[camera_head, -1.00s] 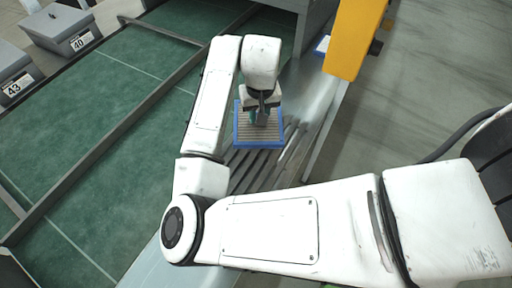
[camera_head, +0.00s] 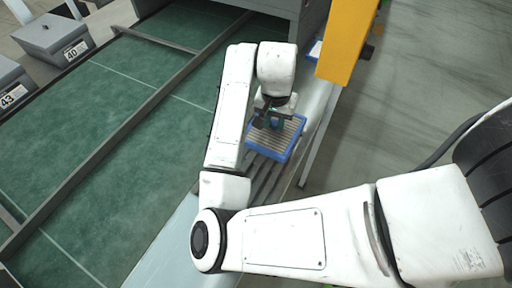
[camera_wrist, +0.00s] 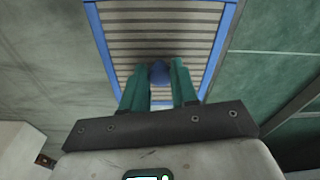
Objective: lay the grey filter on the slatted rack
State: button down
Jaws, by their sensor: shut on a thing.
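The grey filter (camera_head: 290,127) is a square panel with grey pleats in a blue frame. My gripper (camera_head: 273,122) is above it, and in the wrist view its green fingers (camera_wrist: 155,76) are shut on a blue knob on the filter's face. The filter (camera_wrist: 160,28) fills the top middle of the wrist view. The slatted rack (camera_head: 265,176), with dark grey slats, shows at the filter's near side in the head view. The filter overlaps the rack's far part and hides it. I cannot tell whether they touch.
A green surface (camera_head: 90,120) with a grey divider rail lies to the left. Grey bins marked 40 (camera_head: 52,36) and 43 (camera_head: 10,82) stand beyond it. A yellow post (camera_head: 346,40) stands at the upper right. Open grey floor (camera_head: 420,80) lies to the right.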

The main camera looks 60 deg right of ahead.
aim_at(257, 137)
jog(key=w+a+f, duration=0.1)
jog(key=f, duration=0.1)
jog(key=w+a+f, duration=0.1)
jog(key=a, duration=0.1)
jog(key=a+f, duration=0.1)
jog(key=f, duration=0.1)
jog(key=shift+w+a+f, duration=0.3)
jog(key=shift+w+f, duration=0.05)
jog(key=shift+w, duration=0.05)
jog(key=shift+w+a+f+p, duration=0.15)
jog(key=shift+f+p, duration=0.25)
jog(key=shift+f, duration=1.4)
jog(key=shift+f, duration=0.15)
jog(key=c, duration=0.9)
grip_release()
jog(key=shift+o, duration=0.2)
